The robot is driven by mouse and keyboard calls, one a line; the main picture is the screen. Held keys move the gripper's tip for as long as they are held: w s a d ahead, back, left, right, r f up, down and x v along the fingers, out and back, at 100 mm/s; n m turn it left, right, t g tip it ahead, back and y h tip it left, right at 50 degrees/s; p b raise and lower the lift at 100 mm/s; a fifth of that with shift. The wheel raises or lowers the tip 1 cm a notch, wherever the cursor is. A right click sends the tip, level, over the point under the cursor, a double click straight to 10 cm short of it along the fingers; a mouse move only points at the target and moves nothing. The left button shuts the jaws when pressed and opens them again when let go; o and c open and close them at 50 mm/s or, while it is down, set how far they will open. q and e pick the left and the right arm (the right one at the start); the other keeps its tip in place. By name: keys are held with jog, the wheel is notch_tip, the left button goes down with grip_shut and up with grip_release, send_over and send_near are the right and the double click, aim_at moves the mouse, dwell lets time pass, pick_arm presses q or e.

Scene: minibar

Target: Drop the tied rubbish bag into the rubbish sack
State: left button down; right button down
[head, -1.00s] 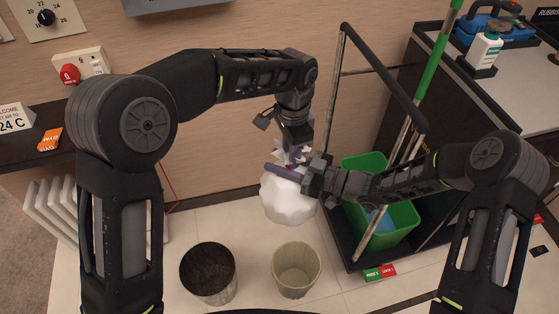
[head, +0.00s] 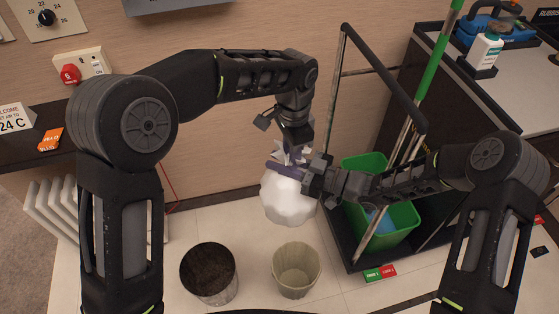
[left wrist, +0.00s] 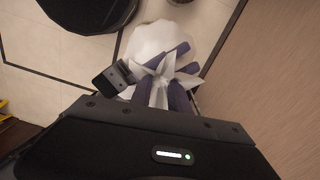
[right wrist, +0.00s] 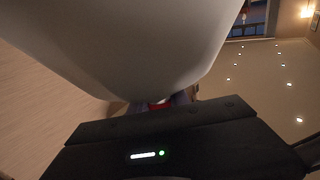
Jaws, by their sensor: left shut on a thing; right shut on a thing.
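The white tied rubbish bag (head: 289,197) hangs in the middle of the head view, in front of the wall and above the floor. My left gripper (head: 293,152) comes down from above and is shut on the bag's gathered top. My right gripper (head: 300,170) reaches in from the right and is shut at the same neck. The bag's spiky white top (left wrist: 160,85) shows between purple finger parts in the left wrist view. The white bag (right wrist: 130,45) fills much of the right wrist view. I cannot clearly identify the rubbish sack; a black metal frame (head: 385,80) stands at the right.
A dark bin (head: 209,292) and a beige bin (head: 296,288) stand on the tiled floor below the bag. Green buckets (head: 392,226) sit in the trolley at the right. A white radiator (head: 50,215) is at the left.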

pick_arm(q)
jog(key=shift+d+r, duration=0.1)
jog(key=shift+r, duration=0.1)
pick_arm(e)
jog(key=shift+d+f, duration=0.1)
jog(key=shift+f, duration=0.15)
pick_arm(q)
jog(key=c, duration=1.6)
grip_release()
jog(key=o, duration=0.4)
jog(key=shift+f, duration=0.15)
pick_arm(e)
jog(key=shift+r, duration=0.2)
pick_arm(q)
jog(key=shift+o, duration=0.2)
notch_tip(320, 180, up, 12)
